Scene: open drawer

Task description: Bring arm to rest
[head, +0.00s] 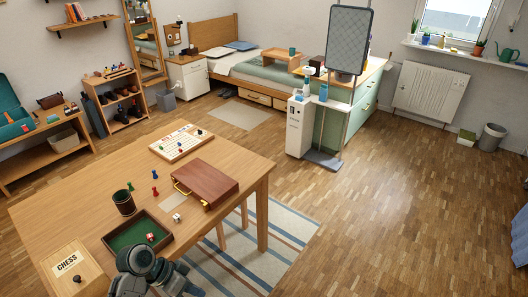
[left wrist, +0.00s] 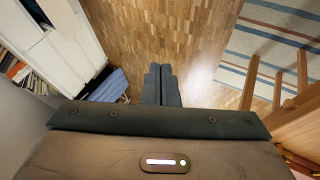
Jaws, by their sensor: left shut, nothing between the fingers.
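My left arm (head: 148,268) comes in at the bottom edge of the head view, in front of the table's near edge. In the left wrist view my left gripper (left wrist: 160,70) is shut, its two dark fingers side by side with nothing between them. The fingers are above the wooden floor, clear of any object. My right gripper is in neither view.
The wooden table (head: 95,205) holds a green dice tray (head: 138,243), a dark cup (head: 123,203), a brown case (head: 205,186) and a chess box (head: 75,272). A striped rug (head: 290,232) lies beside it. The floor at right is open.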

